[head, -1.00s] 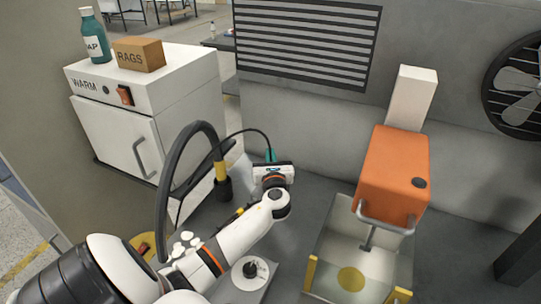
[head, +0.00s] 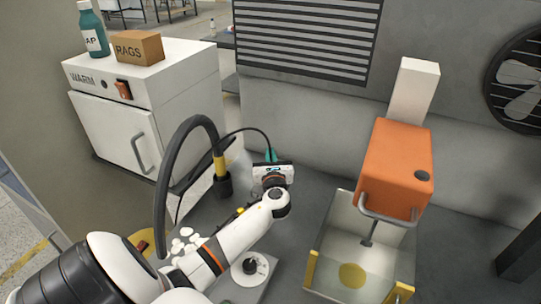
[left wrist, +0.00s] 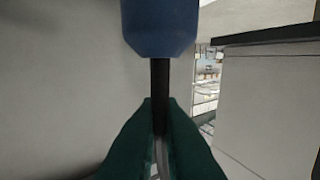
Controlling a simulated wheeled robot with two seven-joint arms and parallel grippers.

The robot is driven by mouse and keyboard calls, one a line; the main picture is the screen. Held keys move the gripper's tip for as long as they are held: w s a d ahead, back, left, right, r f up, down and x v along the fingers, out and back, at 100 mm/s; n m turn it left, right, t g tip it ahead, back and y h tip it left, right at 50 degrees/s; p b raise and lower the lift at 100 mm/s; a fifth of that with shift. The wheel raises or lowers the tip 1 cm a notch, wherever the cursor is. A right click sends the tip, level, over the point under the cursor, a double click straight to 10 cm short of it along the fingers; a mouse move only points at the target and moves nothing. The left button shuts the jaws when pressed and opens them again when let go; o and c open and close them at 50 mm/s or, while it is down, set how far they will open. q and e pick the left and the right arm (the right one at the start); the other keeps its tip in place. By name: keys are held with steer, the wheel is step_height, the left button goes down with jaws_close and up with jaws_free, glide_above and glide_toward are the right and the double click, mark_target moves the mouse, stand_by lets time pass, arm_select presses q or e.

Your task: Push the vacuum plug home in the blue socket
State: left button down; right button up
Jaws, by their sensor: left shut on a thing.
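My left gripper (head: 271,156) reaches toward the grey wall, its green fingertips partly hidden behind its white wrist. In the left wrist view its green fingers (left wrist: 160,108) are shut on a dark stem, which I take for the vacuum plug on its cable (left wrist: 160,82). A blue rounded block (left wrist: 158,28), which looks like the blue socket, is at the top, in line with the stem. The stem meets the block's lower edge; I cannot tell how deep it sits. In the head view a thin black cable (head: 241,131) arches to the fingertips. My right gripper is out of view.
A thick black hose (head: 163,180) arches left of my forearm. A white WARM cabinet (head: 125,140) stands at the left. An orange machine (head: 396,167) over a clear-walled box (head: 330,240) stands at the right. A dial (head: 262,262) and white pieces (head: 184,240) lie near my forearm.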

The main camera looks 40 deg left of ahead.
arm_select(q)
steer(key=shift+f, duration=0.4)
steer(key=shift+f+b, duration=0.3)
steer(key=shift+b, duration=0.15)
steer(key=c, duration=1.5)
jaws_free()
steer(key=b+v, duration=0.2)
steer(key=v, duration=1)
steer(key=shift+s, duration=0.1)
